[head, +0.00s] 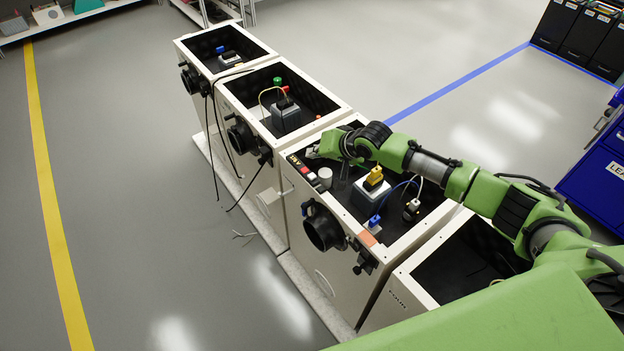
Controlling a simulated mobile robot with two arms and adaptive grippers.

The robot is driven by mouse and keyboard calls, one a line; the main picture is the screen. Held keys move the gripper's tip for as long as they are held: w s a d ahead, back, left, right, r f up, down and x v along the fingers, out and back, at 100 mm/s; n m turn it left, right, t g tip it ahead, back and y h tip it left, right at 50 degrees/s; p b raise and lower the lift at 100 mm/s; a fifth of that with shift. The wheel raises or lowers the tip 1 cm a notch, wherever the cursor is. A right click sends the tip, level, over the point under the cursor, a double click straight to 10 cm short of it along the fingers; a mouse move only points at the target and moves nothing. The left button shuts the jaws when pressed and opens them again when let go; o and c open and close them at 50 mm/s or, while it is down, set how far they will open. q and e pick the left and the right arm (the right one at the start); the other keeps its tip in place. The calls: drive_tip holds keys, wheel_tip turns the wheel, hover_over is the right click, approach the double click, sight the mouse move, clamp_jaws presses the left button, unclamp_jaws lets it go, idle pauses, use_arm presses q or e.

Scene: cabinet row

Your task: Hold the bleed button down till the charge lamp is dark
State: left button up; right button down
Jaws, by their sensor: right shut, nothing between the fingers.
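My right arm reaches in from the right over the third cabinet (408,240), which is open on top. My right gripper (314,153) is shut and empty, low at that cabinet's far left corner. Just in front of it are a small red part (305,170) and a pale round part (325,174) on the cabinet's edge; they are too small to tell which is the bleed button or the charge lamp. I cannot tell whether the gripper touches anything or whether any lamp is lit. My left gripper is out of view.
Inside the third cabinet stand a grey box with a yellow top (374,180) and blue and white cables. Black round ports (323,228) stick out of the cabinet fronts. Loose black cables (214,150) hang farther left.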

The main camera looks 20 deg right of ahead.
sight(314, 177)
wheel_tip(314, 177, down, 6)
drive_tip(key=b, duration=0.4)
drive_tip(key=shift+r, duration=0.15)
drive_tip(key=shift+f, duration=0.35)
drive_tip(key=shift+f, duration=0.1)
idle(0.7)
drive_tip(key=shift+f, duration=0.3)
drive_tip(key=shift+s+f+b, duration=0.1)
drive_tip(key=shift+f+b, duration=0.35)
drive_tip(key=shift+f, duration=0.1)
idle(1.7)
drive_tip(key=shift+r, duration=0.15)
idle(2.3)
drive_tip(key=shift+r+p, duration=0.8)
drive_tip(key=shift+p, duration=0.15)
